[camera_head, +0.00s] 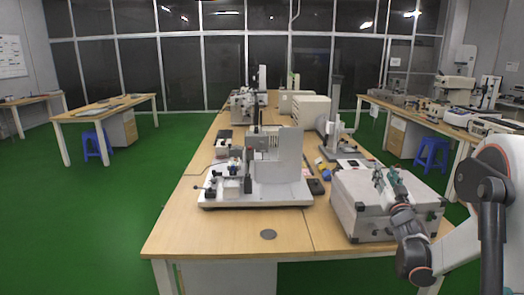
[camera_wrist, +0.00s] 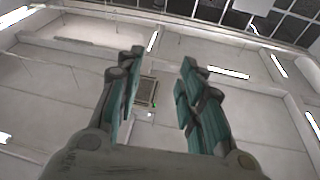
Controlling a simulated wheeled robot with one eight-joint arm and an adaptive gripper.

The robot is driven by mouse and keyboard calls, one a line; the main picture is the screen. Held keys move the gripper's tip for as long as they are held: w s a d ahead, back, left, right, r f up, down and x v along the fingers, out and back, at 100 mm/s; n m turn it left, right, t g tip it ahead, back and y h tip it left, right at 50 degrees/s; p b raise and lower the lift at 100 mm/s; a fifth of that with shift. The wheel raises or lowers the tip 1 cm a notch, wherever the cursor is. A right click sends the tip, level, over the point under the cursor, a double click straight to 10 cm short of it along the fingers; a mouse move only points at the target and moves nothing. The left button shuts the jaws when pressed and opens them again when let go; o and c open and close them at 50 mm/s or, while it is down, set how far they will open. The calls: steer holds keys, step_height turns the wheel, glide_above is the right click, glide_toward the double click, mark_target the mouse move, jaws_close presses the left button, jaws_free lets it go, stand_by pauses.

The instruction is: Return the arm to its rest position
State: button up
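My gripper (camera_head: 386,178) is at the right in the head view, raised in front of a light grey box on the table and pointing upward. In the wrist view my gripper (camera_wrist: 157,90) shows two teal-padded fingers held apart with nothing between them. Beyond the fingers the wrist view shows only the ceiling (camera_wrist: 60,85) with its lights and the tops of dark windows. My arm comes in from the right edge of the head view, bent at the elbow.
The long wooden table (camera_head: 215,232) carries a white test machine (camera_head: 290,155), the grey box (camera_head: 350,215) beside my gripper, and more instruments behind. A blue stool (camera_head: 432,153) stands by the right bench. Green floor (camera_head: 100,220) is open at the left.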

steer(key=s+a+r+m+g+h, duration=0.1)
steer(key=s+a+r+g, duration=0.25)
steer(key=s, duration=0.35)
steer(key=s+a+r+m+g+h, duration=0.1)
steer(key=s+a+r+g, duration=0.2)
steer(key=s, duration=0.4)
steer(key=s+a+f+n+g+y, duration=0.1)
steer(key=s+a+f, duration=0.3)
steer(key=s, duration=0.6)
steer(key=s+a+f+n+g+y, duration=0.1)
steer(key=s+a+f+g, duration=0.2)
steer(key=s+a, duration=0.3)
steer(key=s+a+f+n+g+y, duration=0.2)
steer(key=s+a+f, duration=0.3)
steer(key=s, duration=0.9)
steer(key=shift+s+a+f+g, duration=0.3)
steer(key=shift+a+g, duration=0.1)
steer(key=shift+g, duration=0.15)
steer(key=shift+r, duration=0.1)
